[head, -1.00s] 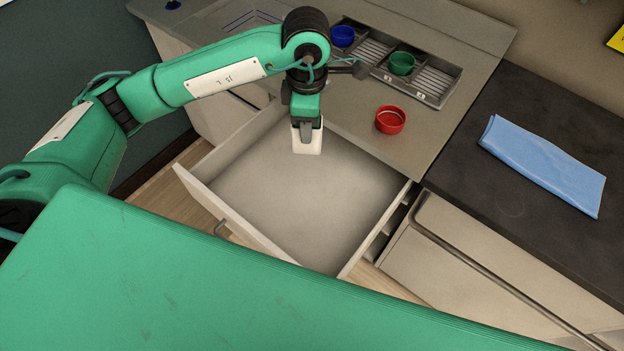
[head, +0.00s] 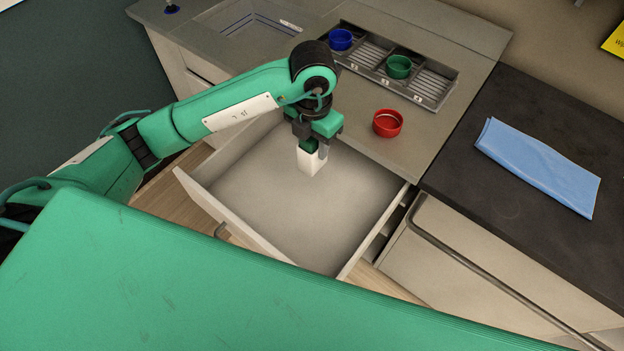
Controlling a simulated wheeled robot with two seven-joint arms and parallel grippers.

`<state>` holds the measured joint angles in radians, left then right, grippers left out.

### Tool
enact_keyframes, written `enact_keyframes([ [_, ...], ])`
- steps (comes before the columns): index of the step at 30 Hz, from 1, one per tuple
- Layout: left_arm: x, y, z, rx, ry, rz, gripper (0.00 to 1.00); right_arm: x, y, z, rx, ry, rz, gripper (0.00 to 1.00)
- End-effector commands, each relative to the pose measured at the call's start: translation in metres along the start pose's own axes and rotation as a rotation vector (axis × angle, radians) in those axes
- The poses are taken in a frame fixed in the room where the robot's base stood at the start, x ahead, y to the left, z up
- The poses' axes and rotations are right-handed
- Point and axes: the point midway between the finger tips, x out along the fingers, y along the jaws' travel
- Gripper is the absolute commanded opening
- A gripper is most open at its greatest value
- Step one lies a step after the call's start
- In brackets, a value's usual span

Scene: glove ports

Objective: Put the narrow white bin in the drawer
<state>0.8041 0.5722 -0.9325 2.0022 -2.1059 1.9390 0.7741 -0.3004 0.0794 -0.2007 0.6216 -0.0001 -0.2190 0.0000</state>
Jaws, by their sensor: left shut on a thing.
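The narrow white bin (head: 310,161) is in my left gripper (head: 317,147), which is shut on its upper part. The bin is close to upright, slightly tilted, over the back part of the open drawer (head: 243,222). I cannot tell whether its bottom touches the drawer floor. The gripper hides part of the bin's top. The drawer is pulled out and its floor looks otherwise empty. My right gripper is not in view.
A red cup (head: 388,123) stands on the grey counter beside the drawer's back right. Blue (head: 340,39) and green (head: 398,67) cups sit in a slotted tray (head: 432,88). A folded blue cloth (head: 540,167) lies on the dark worktop at right.

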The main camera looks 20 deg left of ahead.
Motion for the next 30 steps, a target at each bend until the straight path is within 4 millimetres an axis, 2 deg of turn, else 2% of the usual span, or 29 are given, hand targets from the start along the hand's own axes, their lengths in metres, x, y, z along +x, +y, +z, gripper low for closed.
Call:
enact_keyframes([
  [6, 0.059, 0.0, -0.002, -0.001, 0.007, -0.001, 0.17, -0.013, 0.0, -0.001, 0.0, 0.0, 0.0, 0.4],
  [12, 0.101, 0.0, -0.001, 0.001, 0.003, 0.0, 0.17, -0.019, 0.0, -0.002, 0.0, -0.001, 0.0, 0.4],
  [20, 0.122, 0.0, 0.0, 0.001, 0.001, -0.001, 0.17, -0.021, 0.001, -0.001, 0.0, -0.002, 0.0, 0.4],
  [27, 0.155, 0.0, 0.0, 0.001, 0.001, 0.001, 0.17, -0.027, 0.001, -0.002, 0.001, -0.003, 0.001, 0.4],
  [30, 0.159, 0.0, 0.0, 0.002, -0.001, 0.001, 0.17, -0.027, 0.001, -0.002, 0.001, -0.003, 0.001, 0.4],
])
